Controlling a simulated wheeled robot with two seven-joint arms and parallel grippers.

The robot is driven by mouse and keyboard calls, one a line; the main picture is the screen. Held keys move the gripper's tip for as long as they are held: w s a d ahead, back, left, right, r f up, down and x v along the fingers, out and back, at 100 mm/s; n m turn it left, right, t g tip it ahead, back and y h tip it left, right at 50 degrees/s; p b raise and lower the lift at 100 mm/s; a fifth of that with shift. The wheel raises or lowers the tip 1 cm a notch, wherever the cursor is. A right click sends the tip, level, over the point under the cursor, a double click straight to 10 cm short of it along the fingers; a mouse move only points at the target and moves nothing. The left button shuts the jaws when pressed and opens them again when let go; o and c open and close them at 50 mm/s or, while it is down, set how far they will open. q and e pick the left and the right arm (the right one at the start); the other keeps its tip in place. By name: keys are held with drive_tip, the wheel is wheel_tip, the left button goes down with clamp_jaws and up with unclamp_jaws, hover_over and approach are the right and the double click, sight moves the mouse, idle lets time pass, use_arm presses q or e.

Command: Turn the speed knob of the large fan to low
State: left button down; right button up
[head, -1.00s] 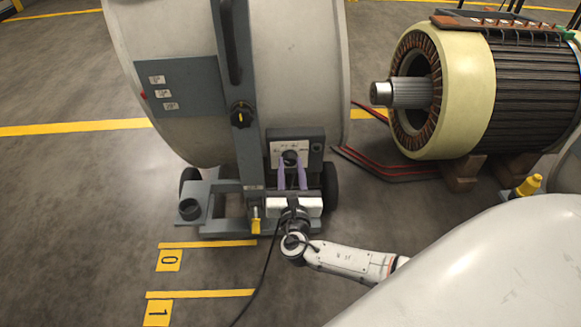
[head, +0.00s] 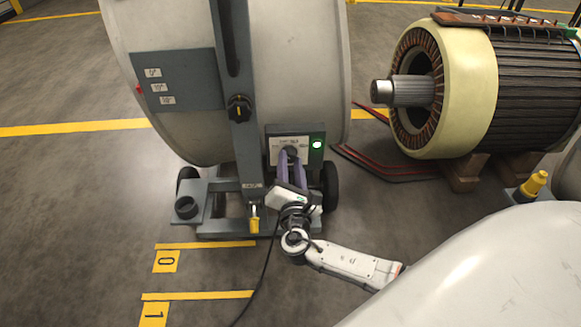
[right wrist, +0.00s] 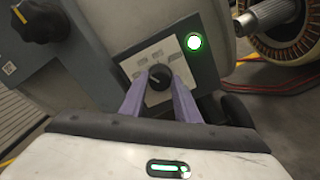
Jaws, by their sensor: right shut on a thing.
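The large fan (head: 285,60) is a pale drum on a grey wheeled frame. Its dark control box (head: 318,160) carries a light plate with the black speed knob (head: 291,153); the knob also shows in the right wrist view (right wrist: 159,77). A green lamp (head: 317,144) glows beside the plate, and it is bright in the right wrist view (right wrist: 194,42). My right gripper (head: 290,160) has its purple fingers shut on the knob, one on each side. The wrist is tilted. The plate's markings are too small to read. My left gripper is not in view.
Another black knob with a yellow mark (head: 239,108) sits on the fan's upright. A large motor (head: 470,90) stands on wooden blocks at the right, with red cables (head: 375,165) on the floor. A black cable hangs below the fan. Floor at left is clear.

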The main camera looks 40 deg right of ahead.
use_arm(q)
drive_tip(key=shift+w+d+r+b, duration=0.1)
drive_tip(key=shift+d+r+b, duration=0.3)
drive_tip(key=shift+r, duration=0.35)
use_arm(e)
drive_tip(key=shift+m, duration=0.9)
drive_tip(key=o, duration=1)
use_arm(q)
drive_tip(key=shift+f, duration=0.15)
use_arm(e)
drive_tip(key=shift+o, duration=0.2)
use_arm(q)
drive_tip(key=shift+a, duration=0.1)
